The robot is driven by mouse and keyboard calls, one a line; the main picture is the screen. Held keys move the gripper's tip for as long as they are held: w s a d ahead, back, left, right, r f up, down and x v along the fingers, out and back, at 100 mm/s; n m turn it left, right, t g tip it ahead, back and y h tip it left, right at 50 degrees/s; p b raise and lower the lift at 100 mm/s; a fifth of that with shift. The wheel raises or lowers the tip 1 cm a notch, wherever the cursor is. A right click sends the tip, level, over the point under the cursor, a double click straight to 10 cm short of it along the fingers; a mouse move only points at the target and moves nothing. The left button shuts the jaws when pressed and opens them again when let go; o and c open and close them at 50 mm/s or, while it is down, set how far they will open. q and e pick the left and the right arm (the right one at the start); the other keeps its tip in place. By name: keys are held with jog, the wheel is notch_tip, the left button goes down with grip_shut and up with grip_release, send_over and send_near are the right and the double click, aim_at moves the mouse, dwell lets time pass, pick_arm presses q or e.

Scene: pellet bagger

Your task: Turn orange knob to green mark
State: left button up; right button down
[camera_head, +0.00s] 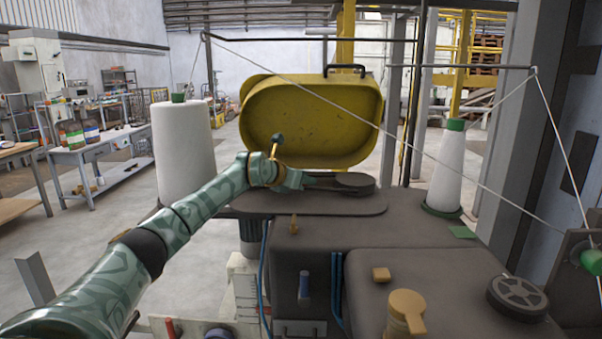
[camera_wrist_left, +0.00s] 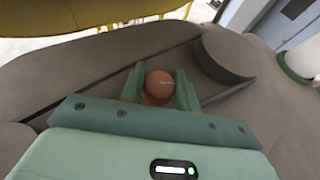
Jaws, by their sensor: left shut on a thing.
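The orange knob (camera_wrist_left: 160,83) shows in the left wrist view as a round, brownish-orange top. My left gripper (camera_wrist_left: 160,92) is shut on it, with one green finger on each side. In the head view my left gripper (camera_head: 309,181) is low over the dark machine top, just left of a dark round disc (camera_head: 355,182). The knob is hidden there. I cannot make out a green mark beside the knob, nor a pointer on it. My right gripper is not in view.
A yellow tub-shaped part (camera_head: 310,118) stands behind the gripper. White cones (camera_head: 182,150) (camera_head: 447,170) stand left and right, with thin lines strung above the machine. A green patch (camera_head: 462,232) lies at right.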

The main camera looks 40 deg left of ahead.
pick_arm(q)
jog(key=o, duration=1)
jog(key=v, duration=0.6)
jog(key=shift+s+a, duration=0.15)
jog(key=shift+s, duration=0.05)
jog(key=b+v, duration=0.2)
jog(key=v, duration=0.8)
